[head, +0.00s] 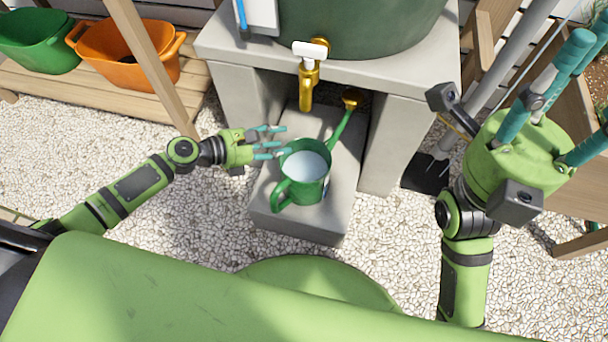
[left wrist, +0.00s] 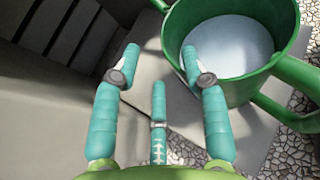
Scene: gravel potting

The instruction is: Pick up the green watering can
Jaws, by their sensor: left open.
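The green watering can (head: 313,188) stands upright on a grey stone block below the brass tap in the head view. Its brass-tipped spout points up and to the right, and its handle faces me. A pale, water-like surface shows inside. My left gripper (head: 279,142) is open and empty at the can's upper left side. In the left wrist view the can (left wrist: 180,42) fills the upper right, and the right-hand finger of my left gripper (left wrist: 160,66) overlaps its rim; contact is unclear. My right gripper (head: 582,90) is raised at the right, fingers spread, tips partly cut off.
The grey block (head: 268,222) sits between the stone supports of a large green barrel (head: 360,30) with a brass tap (head: 308,85). A wooden post (head: 150,65) leans near my left arm. Orange (head: 110,50) and green (head: 38,38) tubs stand at the upper left.

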